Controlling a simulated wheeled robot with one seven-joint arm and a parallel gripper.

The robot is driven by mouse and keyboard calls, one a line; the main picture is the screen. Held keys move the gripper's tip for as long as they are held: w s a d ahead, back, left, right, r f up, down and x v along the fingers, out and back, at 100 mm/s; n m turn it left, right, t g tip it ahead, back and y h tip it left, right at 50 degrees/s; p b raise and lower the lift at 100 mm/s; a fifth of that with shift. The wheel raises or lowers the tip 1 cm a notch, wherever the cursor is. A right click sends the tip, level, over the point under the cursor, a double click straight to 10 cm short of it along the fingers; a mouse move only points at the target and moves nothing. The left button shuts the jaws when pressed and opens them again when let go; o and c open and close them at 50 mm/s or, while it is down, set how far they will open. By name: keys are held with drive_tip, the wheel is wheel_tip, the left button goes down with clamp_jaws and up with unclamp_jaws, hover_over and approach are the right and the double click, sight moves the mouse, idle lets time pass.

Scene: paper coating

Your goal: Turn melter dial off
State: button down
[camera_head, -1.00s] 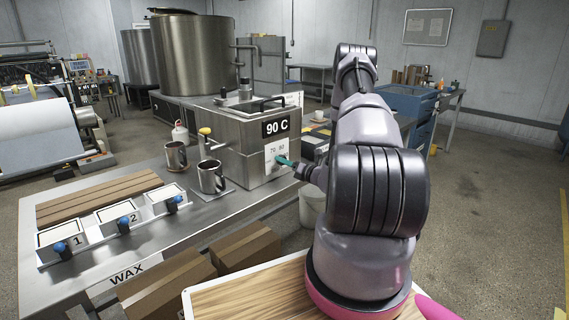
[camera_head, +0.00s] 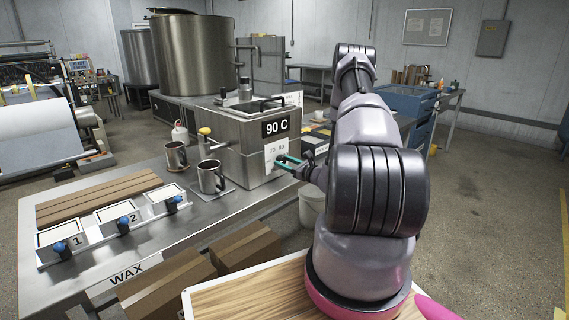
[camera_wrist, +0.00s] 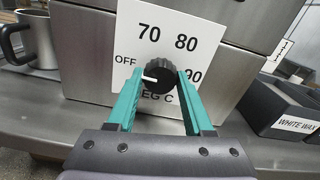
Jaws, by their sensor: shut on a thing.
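The melter (camera_head: 240,140) is a steel box on the table with a "90 C" sign. Its black, ridged dial (camera_wrist: 160,75) sits on a white plate (camera_wrist: 143,30) marked OFF, 70, 80 and 90. The dial's white pointer points left, on the OFF side and slightly below that word. My gripper (camera_wrist: 159,80) has one teal finger on each side of the dial and is shut on it. In the head view my gripper (camera_head: 288,162) is at the melter's front face, where the dial itself is too small to make out.
Two steel mugs (camera_head: 211,178) stand left of the melter. Numbered trays with blue knobs (camera_head: 118,218) line the front of the table. A black bin labelled WHITE WAX (camera_wrist: 280,105) is to the right in the wrist view. Cardboard boxes (camera_head: 245,247) are below the table edge.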

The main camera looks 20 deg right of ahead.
drive_tip(key=shift+s+f+n, duration=0.1)
drive_tip(key=shift+f+n, duration=0.05)
drive_tip(key=shift+n, duration=0.15)
idle(0.4)
drive_tip(key=shift+c, duration=1.5)
unclamp_jaws()
drive_tip(key=v, duration=1)
drive_tip(key=shift+s, duration=0.35)
drive_tip(key=shift+d, duration=0.15)
